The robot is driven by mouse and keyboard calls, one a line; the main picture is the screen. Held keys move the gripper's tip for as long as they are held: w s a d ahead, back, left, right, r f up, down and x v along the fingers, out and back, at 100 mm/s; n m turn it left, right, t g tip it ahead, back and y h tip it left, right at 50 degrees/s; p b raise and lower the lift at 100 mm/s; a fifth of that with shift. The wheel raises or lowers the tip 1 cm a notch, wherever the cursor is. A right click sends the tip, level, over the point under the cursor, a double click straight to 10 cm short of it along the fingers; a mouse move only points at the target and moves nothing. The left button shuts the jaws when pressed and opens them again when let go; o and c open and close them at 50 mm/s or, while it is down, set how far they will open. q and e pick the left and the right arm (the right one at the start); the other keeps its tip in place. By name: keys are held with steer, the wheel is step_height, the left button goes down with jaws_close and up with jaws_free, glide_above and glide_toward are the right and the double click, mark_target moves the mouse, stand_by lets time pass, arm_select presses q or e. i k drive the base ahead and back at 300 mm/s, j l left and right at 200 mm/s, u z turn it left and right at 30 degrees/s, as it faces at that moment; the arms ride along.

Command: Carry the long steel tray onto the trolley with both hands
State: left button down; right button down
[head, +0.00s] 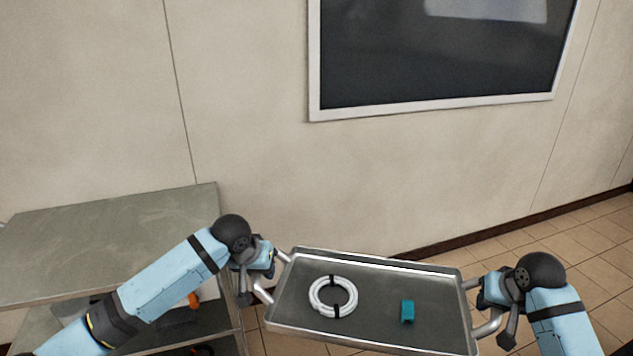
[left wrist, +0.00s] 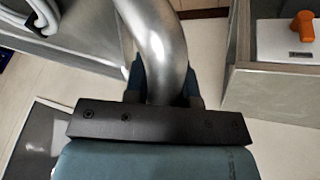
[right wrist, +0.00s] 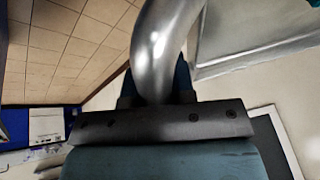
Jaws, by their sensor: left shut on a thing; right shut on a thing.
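The long steel tray (head: 375,285) hangs level in the air between my two arms in the head view. A white coiled tube (head: 333,297) with dark ties and a small teal block (head: 407,311) lie on it. My left gripper (head: 268,277) is shut on the tray's left handle, which shows as a curved steel bar in the left wrist view (left wrist: 160,45). My right gripper (head: 482,302) is shut on the right handle, a steel bar also seen in the right wrist view (right wrist: 155,50). The fingertips are partly hidden behind the handles.
A grey-topped trolley or bench (head: 110,240) stands at the left against the wall, with a lower shelf holding an orange item (head: 194,300). A dark framed panel (head: 440,50) is on the wall. Tiled floor (head: 560,245) at the right is clear.

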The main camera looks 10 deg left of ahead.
mark_target(103, 235)
steer(key=u, duration=0.85)
steer(key=i+j+u, duration=0.1)
steer(key=u, duration=0.55)
steer(key=i+j, duration=0.1)
steer(key=i, duration=0.4)
steer(key=i+j, duration=0.1)
steer(key=i, duration=0.45)
steer(key=i+j, duration=0.15)
steer(key=i, duration=0.35)
